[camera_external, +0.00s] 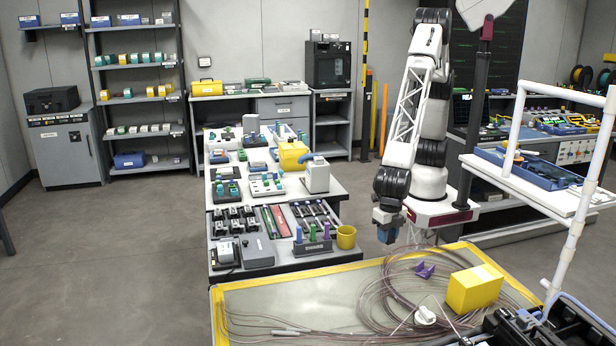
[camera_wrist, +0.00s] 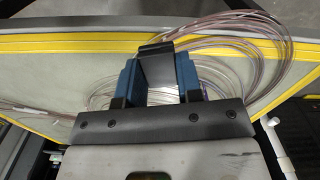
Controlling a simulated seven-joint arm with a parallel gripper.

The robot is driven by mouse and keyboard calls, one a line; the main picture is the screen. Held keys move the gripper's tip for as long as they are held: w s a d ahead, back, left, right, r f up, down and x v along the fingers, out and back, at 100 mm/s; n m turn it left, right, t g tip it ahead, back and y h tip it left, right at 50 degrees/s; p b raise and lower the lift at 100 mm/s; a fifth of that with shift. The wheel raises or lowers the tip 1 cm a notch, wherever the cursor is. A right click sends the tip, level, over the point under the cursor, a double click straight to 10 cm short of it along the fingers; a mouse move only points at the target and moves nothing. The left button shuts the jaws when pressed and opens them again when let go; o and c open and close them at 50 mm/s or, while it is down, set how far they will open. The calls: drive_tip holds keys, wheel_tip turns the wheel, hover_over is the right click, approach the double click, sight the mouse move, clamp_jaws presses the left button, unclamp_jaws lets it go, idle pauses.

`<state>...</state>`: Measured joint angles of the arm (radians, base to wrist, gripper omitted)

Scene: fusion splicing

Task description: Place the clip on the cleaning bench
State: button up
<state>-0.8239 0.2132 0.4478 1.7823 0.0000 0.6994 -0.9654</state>
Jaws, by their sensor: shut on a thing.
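My gripper (camera_external: 388,225) hangs below the white arm in the external view, over the far edge of the yellow-rimmed table. In the wrist view its two blue fingers (camera_wrist: 158,82) are shut on a dark grey piece, seemingly the clip (camera_wrist: 157,66). The clip sticks out past the fingertips, with coiled fibre cables behind it. In the external view I cannot make out the clip at the gripper. A long bench (camera_external: 335,190) with several tools stands left of my gripper. No readable label shows which surface is the cleaning bench.
The yellow-rimmed table (camera_external: 290,292) holds coiled cables (camera_external: 385,285), a purple holder (camera_external: 426,270) and a yellow block (camera_external: 474,289). A white pipe frame (camera_external: 577,215) rises at right. Floor at left is clear.

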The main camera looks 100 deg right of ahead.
wheel_tip(320, 180, up, 10)
drive_tip(key=f, duration=0.1)
drive_tip(key=w+d+m, duration=0.6)
drive_tip(key=w+d, duration=1.4)
drive_tip(key=d, duration=0.1)
drive_tip(key=w+d+m, duration=0.2)
drive_tip(key=w+d, duration=0.3)
drive_tip(key=d, duration=0.8)
drive_tip(key=w+d+m, duration=0.3)
drive_tip(key=w+d, duration=0.2)
drive_tip(key=d, duration=0.8)
drive_tip(key=w+d+m, duration=0.1)
drive_tip(key=d+m, duration=0.4)
drive_tip(key=d, duration=2.6)
drive_tip(key=s+d+m, duration=0.2)
drive_tip(key=s+d, duration=0.2)
drive_tip(key=d, duration=0.9)
drive_tip(key=s+d+m, duration=0.3)
drive_tip(key=s+d, duration=0.1)
drive_tip(key=d, duration=0.9)
drive_tip(key=shift+s+a+f, duration=0.1)
drive_tip(key=shift+a+f, duration=0.05)
drive_tip(key=shift+f, duration=1.05)
drive_tip(key=shift+s+a+f, duration=0.1)
drive_tip(key=shift+f, duration=1.05)
drive_tip(key=shift+f, duration=0.15)
